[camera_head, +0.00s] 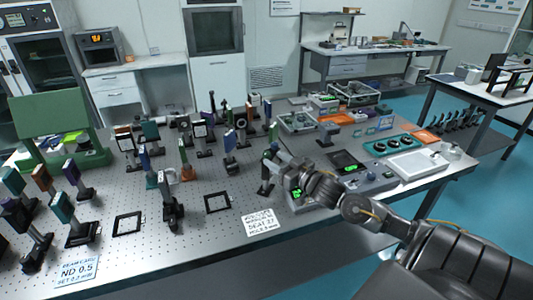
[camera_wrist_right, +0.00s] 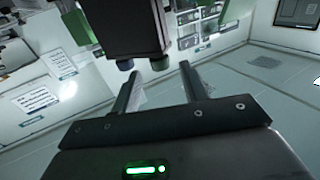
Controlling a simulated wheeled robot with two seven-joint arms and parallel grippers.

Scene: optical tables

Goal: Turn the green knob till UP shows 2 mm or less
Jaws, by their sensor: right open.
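In the right wrist view a green knob (camera_wrist_right: 160,63) sticks out below a dark box-like mount (camera_wrist_right: 115,25). A blue-green knob (camera_wrist_right: 125,64) sits beside it on the left. My right gripper (camera_wrist_right: 159,71) is open, with its two fingers apart and the green knob between their tips in the picture. I cannot tell whether either finger touches it. In the head view my right gripper (camera_head: 273,157) is at a dark post mount (camera_head: 266,178) near the table's front edge. My left gripper is out of view.
The perforated optical table (camera_head: 150,235) carries several post-mounted optics to the left. A white label card (camera_head: 259,222) lies at the front edge. Bare table shows around the black square frame (camera_head: 217,203).

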